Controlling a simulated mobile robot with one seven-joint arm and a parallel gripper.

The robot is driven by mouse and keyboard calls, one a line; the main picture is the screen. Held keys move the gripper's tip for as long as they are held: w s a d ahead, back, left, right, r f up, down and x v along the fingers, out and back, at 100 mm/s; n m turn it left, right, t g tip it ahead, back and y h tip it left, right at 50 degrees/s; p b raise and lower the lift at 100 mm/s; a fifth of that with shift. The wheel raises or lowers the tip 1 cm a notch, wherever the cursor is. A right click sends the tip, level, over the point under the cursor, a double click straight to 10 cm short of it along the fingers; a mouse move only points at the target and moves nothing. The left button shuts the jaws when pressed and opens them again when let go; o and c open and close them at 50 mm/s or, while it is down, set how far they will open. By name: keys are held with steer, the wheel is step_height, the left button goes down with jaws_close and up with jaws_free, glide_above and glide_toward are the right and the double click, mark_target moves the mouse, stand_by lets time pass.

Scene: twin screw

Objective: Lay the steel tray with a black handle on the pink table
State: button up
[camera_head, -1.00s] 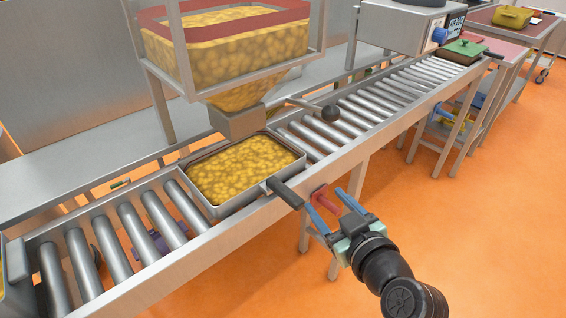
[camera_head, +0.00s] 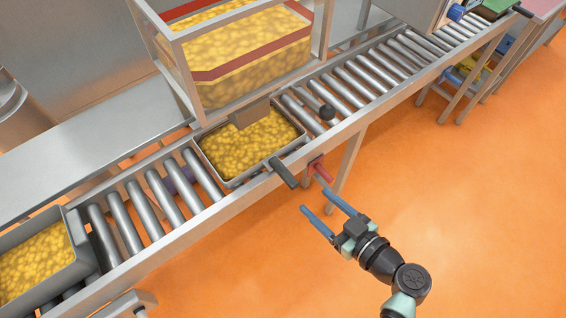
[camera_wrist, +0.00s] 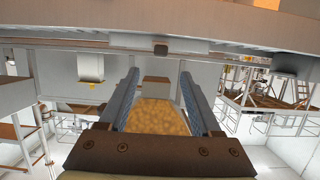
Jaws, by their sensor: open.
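A steel tray with a black handle (camera_head: 202,150) sits on the roller conveyor under the hopper, full of yellow chunks. Its black handle (camera_head: 283,173) sticks out over the conveyor's near side rail. My gripper (camera_head: 318,199) is open and empty, with blue fingers. It is in front of the conveyor, below and right of the handle in the head view, apart from it. In the wrist view my gripper (camera_wrist: 160,80) also shows open, with no handle between the fingers. Part of a pink table (camera_head: 546,8) shows at the top right corner, beyond the conveyor's far end.
A second steel tray (camera_head: 84,250) of yellow chunks stands on the rollers at the left. The hopper frame (camera_head: 178,72) rises behind the first tray. A red handle (camera_head: 319,168) juts from the conveyor's side near my fingers. The orange floor (camera_head: 450,210) at the right is clear.

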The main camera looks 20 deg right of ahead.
mark_target(285, 173)
steer(key=b+x, duration=0.1)
steer(key=x, duration=0.3)
steer(key=b+x, duration=0.2)
steer(key=x, duration=0.2)
steer(key=b+x, duration=0.2)
steer(key=x, duration=0.1)
steer(key=shift+w+a+f, duration=0.2)
steer(key=shift+w+f, duration=0.05)
steer(key=shift+f, duration=0.2)
steer(key=shift+w+a+b, duration=0.2)
steer(key=shift+w+b, duration=0.35)
steer(key=shift+w, duration=0.15)
steer(key=c, duration=0.8)
steer(key=shift+c, duration=0.2)
jaws_close()
